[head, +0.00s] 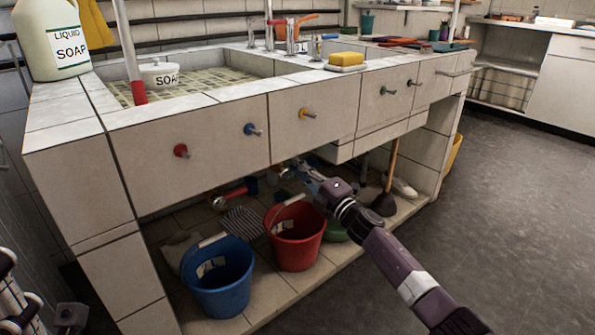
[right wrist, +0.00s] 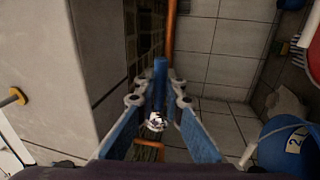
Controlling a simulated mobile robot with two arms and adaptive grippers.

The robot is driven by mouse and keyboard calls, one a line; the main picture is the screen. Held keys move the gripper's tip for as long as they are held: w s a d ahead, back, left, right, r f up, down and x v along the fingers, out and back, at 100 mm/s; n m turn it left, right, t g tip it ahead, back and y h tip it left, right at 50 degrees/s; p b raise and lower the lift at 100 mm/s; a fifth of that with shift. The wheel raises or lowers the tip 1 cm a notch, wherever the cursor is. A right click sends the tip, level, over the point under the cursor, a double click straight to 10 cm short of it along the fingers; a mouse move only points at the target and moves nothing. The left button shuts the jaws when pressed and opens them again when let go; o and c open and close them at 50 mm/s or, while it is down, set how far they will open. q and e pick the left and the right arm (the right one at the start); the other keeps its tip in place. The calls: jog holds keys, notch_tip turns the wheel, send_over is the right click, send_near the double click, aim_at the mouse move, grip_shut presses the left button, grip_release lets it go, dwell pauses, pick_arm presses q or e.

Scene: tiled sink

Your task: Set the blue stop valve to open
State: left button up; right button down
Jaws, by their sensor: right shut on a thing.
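In the right wrist view, a blue lever handle (right wrist: 160,72), which looks like the blue stop valve, stands between my right gripper's fingertips (right wrist: 159,92). A small shiny metal fitting (right wrist: 156,122) shows just below it. The fingers are closed in on the handle from both sides. In this view the handle points up, roughly in line with the orange-brown pipe (right wrist: 171,28) behind it. In the head view my right gripper (head: 286,170) reaches under the sink counter. The valve cannot be made out clearly there. My left gripper is not clearly in view.
A blue bucket (head: 220,283) and a red bucket (head: 297,240) stand on the low tiled shelf. A pipe with a red part (head: 235,194) shows behind them. The tiled counter front (head: 200,160) with coloured knobs overhangs my right gripper. A plunger (head: 385,204) stands to the right.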

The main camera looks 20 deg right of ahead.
dwell(0.5)
jog(key=c, duration=2)
grip_release()
jog(key=shift+s, duration=0.1)
jog(key=v, duration=1.1)
jog(key=shift+s+d+f, duration=0.1)
jog(key=shift+s+d, duration=0.05)
jog(key=shift+s, duration=0.25)
